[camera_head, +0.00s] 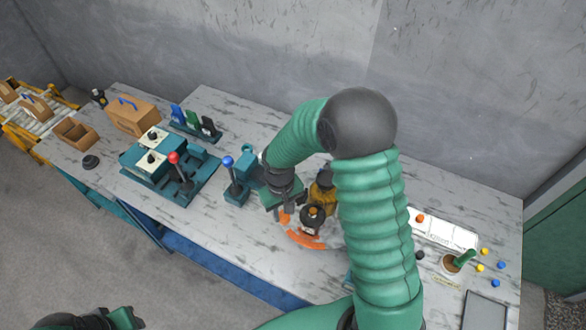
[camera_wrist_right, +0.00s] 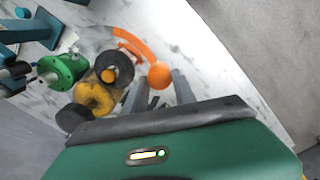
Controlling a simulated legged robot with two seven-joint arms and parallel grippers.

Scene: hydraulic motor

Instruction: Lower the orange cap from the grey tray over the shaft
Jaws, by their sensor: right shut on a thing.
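My right gripper (camera_head: 284,211) is shut on the orange cap (camera_head: 285,218), above the table left of the motor. In the right wrist view the round orange cap (camera_wrist_right: 159,75) shows at the fingertips (camera_wrist_right: 159,90). The motor has a yellow body (camera_wrist_right: 95,97) and a black disc (camera_wrist_right: 111,69) with an orange centre; in the head view the disc (camera_head: 313,217) is right of the cap, apart from it. I cannot clearly pick out the shaft. The grey tray (camera_head: 485,311) is at the lower right, partly cut off. My left gripper (camera_head: 95,320) is at the bottom left, its jaws unclear.
An orange arc (camera_head: 306,241) lies beside the motor. A blue-knobbed lever (camera_head: 229,175) and a red-knobbed lever block (camera_head: 178,175) stand to the left. A white panel (camera_head: 440,232), a cup with a green item (camera_head: 453,263) and small coloured knobs are to the right.

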